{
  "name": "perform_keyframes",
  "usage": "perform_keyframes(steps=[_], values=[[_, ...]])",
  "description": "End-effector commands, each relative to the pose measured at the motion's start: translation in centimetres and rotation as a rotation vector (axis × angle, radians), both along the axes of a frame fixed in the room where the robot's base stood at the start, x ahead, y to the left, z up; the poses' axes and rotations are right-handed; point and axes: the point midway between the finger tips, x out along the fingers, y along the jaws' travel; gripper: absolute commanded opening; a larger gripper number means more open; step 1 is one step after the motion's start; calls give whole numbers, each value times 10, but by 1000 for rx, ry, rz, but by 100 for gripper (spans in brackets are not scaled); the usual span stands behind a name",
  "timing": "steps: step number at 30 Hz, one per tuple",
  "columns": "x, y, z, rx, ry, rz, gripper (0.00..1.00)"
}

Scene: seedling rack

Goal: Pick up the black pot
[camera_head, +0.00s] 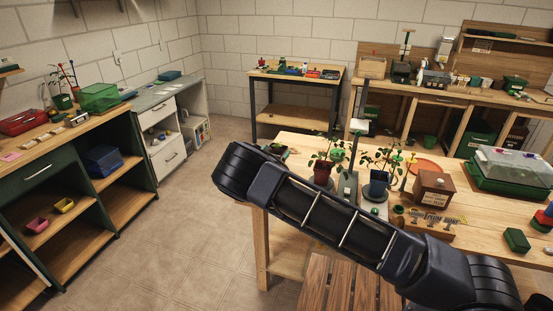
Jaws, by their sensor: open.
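Two potted plants stand on the wooden table, just behind my black arm. One is in a dark, bluish-looking pot (378,184); the other is in a dark red pot (322,173). I cannot tell for certain that either is the black pot. My arm crosses the view from the lower right to the left, in front of the table. My gripper does not show in this view.
The wooden table (490,205) also bears a brown wooden box (432,190), a clear-lidded green tray (510,170) and a small green block (516,240). A slatted wooden surface (335,285) is in front. The tiled floor (190,230) at left is clear.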

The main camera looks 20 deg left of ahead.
Motion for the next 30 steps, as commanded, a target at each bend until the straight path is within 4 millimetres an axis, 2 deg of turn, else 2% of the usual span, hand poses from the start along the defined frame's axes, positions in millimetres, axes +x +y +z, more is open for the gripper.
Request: perform_keyframes(steps=[3,10,18,26,30], values=[[10,-2,0,0,0,0,100],[11,-2,0,-1,1,0,98],[11,-1,0,-1,1,0,47],[11,-1,2,0,0,0,47],[11,-1,12,1,0,0,47]])
